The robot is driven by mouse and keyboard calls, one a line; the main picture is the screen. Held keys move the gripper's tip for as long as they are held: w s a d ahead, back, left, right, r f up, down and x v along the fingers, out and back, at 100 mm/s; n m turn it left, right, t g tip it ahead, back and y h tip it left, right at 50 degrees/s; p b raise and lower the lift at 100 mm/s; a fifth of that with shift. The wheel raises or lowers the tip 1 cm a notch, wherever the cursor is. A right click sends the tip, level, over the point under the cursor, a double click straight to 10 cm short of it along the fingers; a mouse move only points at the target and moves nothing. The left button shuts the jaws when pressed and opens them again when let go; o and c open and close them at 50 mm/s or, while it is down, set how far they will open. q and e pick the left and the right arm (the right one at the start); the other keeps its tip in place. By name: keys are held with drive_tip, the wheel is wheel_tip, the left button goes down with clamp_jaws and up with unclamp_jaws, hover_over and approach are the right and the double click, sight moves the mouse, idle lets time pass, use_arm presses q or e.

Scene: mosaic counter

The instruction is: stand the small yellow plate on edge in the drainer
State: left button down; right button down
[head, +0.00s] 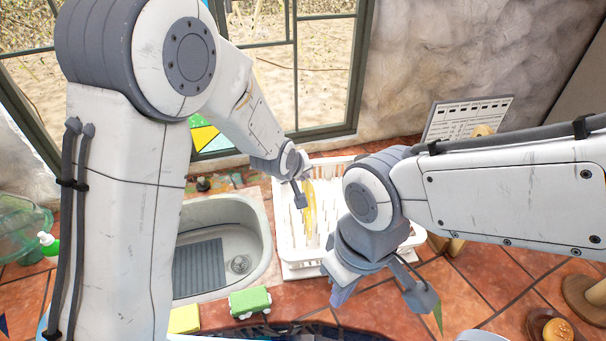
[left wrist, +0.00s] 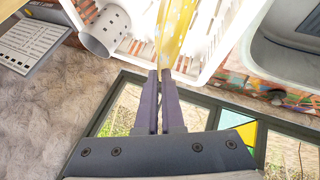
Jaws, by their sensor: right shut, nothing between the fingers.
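The small yellow plate (head: 311,207) stands roughly on edge among the white prongs of the drainer (head: 299,254). It also shows edge-on in the left wrist view (left wrist: 176,28), inside the white drainer (left wrist: 222,48). My left gripper (head: 303,181) is at the plate's near-window edge. In the left wrist view, its fingers (left wrist: 161,74) are close together on the plate's edge. The plate's lower rim and its seat among the prongs cannot be made out. My right gripper (head: 339,296) is shut and empty, in front of the drainer and partly covering its right side.
A sink (head: 239,265) lies left of the drainer. A grey perforated cup (left wrist: 105,30) sits at the drainer's edge. Windows and a stone wall stand behind. Tiles at front right are partly clear.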

use_arm(q)
drive_tip(key=c, duration=1)
unclamp_jaws()
drive_tip(key=o, duration=0.6)
drive_tip(key=shift+o, duration=0.2)
wheel_tip(320, 180, up, 7)
drive_tip(key=p, duration=0.5)
